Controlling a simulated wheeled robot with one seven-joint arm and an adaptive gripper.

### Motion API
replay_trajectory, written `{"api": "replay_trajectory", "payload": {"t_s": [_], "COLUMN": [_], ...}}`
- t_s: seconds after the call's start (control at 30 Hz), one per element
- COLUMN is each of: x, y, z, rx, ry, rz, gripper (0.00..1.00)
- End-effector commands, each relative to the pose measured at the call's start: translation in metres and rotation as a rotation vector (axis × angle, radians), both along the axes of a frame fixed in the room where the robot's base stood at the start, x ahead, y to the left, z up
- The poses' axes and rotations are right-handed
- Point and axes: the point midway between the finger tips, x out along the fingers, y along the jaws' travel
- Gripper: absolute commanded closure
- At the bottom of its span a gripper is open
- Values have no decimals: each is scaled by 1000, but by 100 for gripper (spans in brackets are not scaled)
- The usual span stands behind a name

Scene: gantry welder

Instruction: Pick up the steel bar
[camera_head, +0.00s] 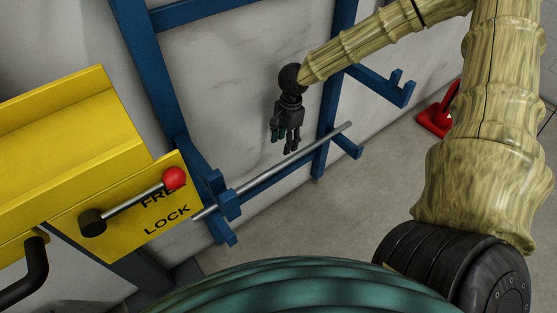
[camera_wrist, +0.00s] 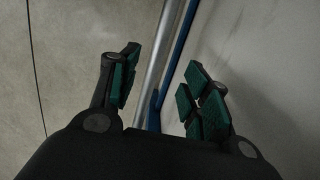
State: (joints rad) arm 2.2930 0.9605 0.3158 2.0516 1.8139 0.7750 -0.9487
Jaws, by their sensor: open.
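The steel bar (camera_head: 285,165) is a thin grey rod lying across the lower hooks of a blue rack (camera_head: 160,75) against the wall. My gripper (camera_head: 283,138) hangs above the bar, pointing down, with a visible gap between fingers and bar in the head view. In the wrist view the bar (camera_wrist: 154,72) runs lengthwise between the two green-padded fingers of my gripper (camera_wrist: 160,88). The fingers are spread apart and empty. The wrist view does not clearly show how far below the fingertips the bar lies.
A yellow machine panel (camera_head: 75,150) with a red-knobbed lever (camera_head: 174,179) and FREE/LOCK lettering stands left of the rack. An empty upper rack hook (camera_head: 385,88) juts out right of my gripper. A red object (camera_head: 437,120) is on the floor. The wall is close behind the rack.

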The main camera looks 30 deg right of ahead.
Motion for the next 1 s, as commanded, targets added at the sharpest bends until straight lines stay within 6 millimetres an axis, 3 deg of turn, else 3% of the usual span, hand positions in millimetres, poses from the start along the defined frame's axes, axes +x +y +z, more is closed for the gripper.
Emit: {"api": "replay_trajectory", "payload": {"t_s": [0.3, 0.57, 0.83, 1.0], "x": [-2, -3, -4, -4], "y": [3, 3, 4, 6], "z": [-44, -59, -94, -103], "rx": [-2, -2, -3, -2], "ry": [2, 2, 3, 1], "rz": [-1, -3, -3, -3], "gripper": [53, 53, 53, 53]}}
